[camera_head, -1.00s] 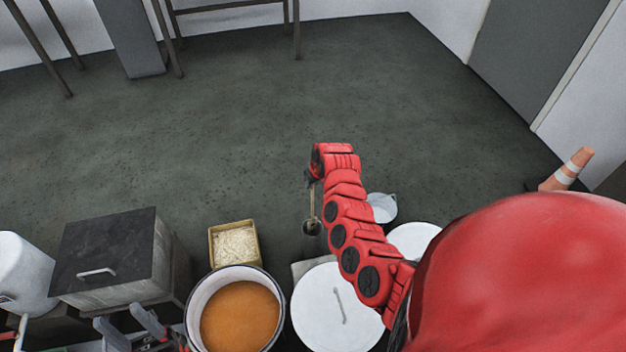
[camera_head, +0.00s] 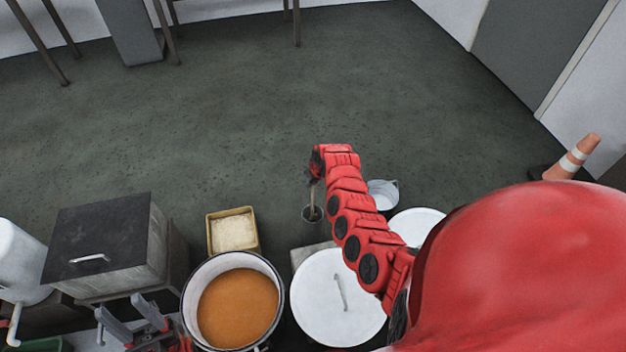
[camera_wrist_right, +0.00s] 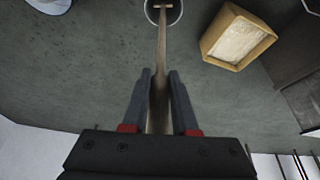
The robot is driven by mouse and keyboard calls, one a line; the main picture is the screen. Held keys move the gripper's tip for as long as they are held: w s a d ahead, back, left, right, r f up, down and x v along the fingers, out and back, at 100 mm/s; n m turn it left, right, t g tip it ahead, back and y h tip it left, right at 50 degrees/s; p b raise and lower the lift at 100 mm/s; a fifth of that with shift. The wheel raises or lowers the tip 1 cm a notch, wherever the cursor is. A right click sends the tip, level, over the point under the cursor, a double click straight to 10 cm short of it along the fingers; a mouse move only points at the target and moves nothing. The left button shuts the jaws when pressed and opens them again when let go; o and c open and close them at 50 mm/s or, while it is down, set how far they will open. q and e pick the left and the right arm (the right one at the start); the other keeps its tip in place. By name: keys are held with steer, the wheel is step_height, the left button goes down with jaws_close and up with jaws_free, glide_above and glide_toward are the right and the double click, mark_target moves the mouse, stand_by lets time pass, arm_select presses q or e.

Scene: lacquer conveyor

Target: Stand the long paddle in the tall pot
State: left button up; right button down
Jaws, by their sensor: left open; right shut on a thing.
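My right gripper (camera_head: 316,172) is shut on the long wooden paddle (camera_head: 312,194), which hangs down from it. The paddle also runs away between the fingers (camera_wrist_right: 160,76) in the right wrist view. The tall pot (camera_head: 304,215) is a small dark, narrow vessel on the floor side, below the gripper. In the wrist view the paddle's far end lies across the mouth of the pot (camera_wrist_right: 149,13). I cannot tell how deep the end is inside. My left gripper (camera_head: 134,318) is open and empty at the lower left.
A large pot of orange-brown liquid (camera_head: 190,306), a white-lidded pot (camera_head: 338,325) and a tan box of pale grains (camera_head: 212,236) stand nearby. A dark-topped box (camera_head: 95,235) is at left. A small pale pot (camera_head: 384,196) stands right of my arm. The floor beyond is open.

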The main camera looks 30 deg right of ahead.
steer(key=shift+f, duration=0.15)
steer(key=c, duration=0.6)
jaws_free()
steer(key=shift+s+a+r, duration=0.1)
steer(key=shift+s+r, duration=0.1)
steer(key=shift+r, duration=0.4)
steer(key=p+v, duration=0.2)
steer(key=v, duration=1.4)
steer(key=shift+p, duration=0.4)
